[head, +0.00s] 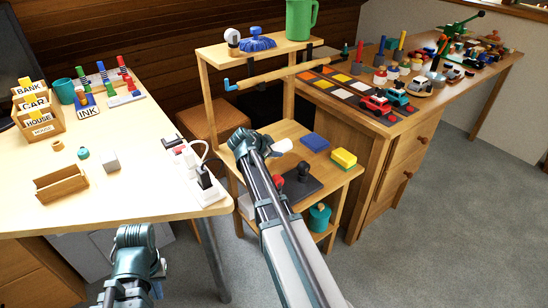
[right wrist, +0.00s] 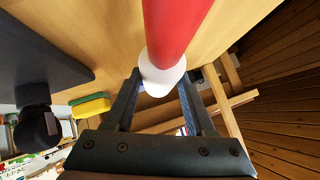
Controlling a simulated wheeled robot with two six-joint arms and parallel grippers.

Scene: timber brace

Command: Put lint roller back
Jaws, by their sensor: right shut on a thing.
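A red cylinder with a white end, which looks like the lint roller (right wrist: 172,35), shows in the right wrist view. My right gripper (right wrist: 163,82) is shut on its white end, and the red part runs up out of the picture. In the head view a white piece (head: 283,146) shows beside my right arm, over the middle shelf of the wooden cart (head: 335,185).
A dark tray with a black knob (head: 303,172), a yellow-green sponge (head: 343,158) and a blue pad (head: 315,142) lie on that shelf. A rod with a blue end (head: 285,75) crosses above. A power strip (head: 200,178) sits at the left table's edge.

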